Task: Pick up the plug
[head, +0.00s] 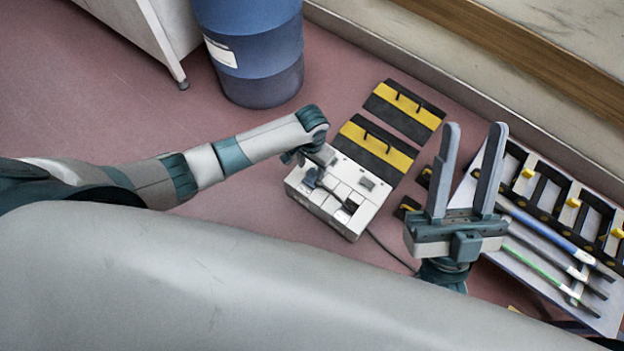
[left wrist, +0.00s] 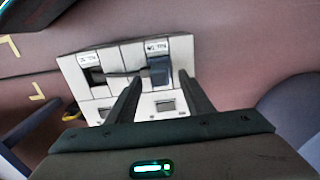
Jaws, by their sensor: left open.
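A white socket box (head: 352,228) stands on the floor in the middle of the head view; it also fills the centre of the left wrist view (left wrist: 130,55). A dark blue-grey block, seemingly the plug (left wrist: 159,70), sits at the box's upper right in the left wrist view. It shows in the head view (head: 309,179) too. A dark cord runs from it to a dark recess (left wrist: 95,76). My left gripper (left wrist: 160,80) is open over the box, its fingertips either side of the block in the picture; contact cannot be told. My right gripper (head: 473,128) is open and empty.
Black-and-yellow panels (head: 404,110) lie behind the box. A blue drum (head: 250,45) stands at the back. A pale tray (head: 545,265) with several rods and a black rack with yellow blocks lie at right. A cable (head: 390,250) trails right of the box.

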